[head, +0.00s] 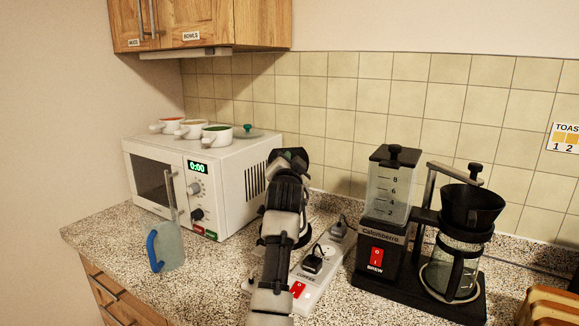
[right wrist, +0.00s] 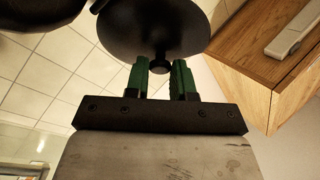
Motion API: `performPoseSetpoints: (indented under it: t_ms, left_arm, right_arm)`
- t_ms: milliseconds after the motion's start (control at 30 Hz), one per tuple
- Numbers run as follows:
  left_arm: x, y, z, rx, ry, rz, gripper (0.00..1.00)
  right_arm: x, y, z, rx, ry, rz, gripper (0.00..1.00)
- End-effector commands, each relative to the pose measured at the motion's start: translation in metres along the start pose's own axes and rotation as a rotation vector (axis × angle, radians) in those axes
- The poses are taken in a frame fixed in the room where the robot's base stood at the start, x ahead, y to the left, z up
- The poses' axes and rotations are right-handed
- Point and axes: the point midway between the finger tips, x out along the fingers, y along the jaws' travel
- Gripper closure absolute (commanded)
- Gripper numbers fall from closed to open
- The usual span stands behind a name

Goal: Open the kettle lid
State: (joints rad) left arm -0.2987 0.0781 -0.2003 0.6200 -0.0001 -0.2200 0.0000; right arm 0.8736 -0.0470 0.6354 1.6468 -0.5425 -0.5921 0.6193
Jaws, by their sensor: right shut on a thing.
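A dark round lid (right wrist: 155,30) with a small black knob shows in the right wrist view. My right gripper (right wrist: 160,68) has its green fingers on both sides of the knob and is shut on it. In the head view my right gripper (head: 287,160) is in front of the tiled wall, just right of the microwave. The arm hides its fingers and much of what is behind. I cannot make out the kettle body, nor whether the lid touches it. My left gripper is not in view.
A white microwave (head: 235,188) with bowls on top stands to the left, a blue-handled jug (head: 170,250) in front. A power strip (head: 325,265) lies right of my arm, beside a coffee maker (head: 385,235). A wooden cabinet (head: 205,22) hangs above.

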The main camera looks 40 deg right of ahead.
Motion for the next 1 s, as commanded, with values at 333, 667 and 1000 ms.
performPoseSetpoints:
  t_ms: [333,667,1000]
  left_arm:
    - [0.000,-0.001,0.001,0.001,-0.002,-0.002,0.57]
    - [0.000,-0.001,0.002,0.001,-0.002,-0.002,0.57]
    - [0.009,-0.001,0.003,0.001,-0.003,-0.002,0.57]
  right_arm:
    - [0.000,0.000,0.000,0.000,-0.002,0.001,0.61]
    - [0.000,0.000,0.000,0.000,-0.002,0.001,0.50]
    - [-0.040,0.001,0.003,0.002,-0.001,0.000,0.50]
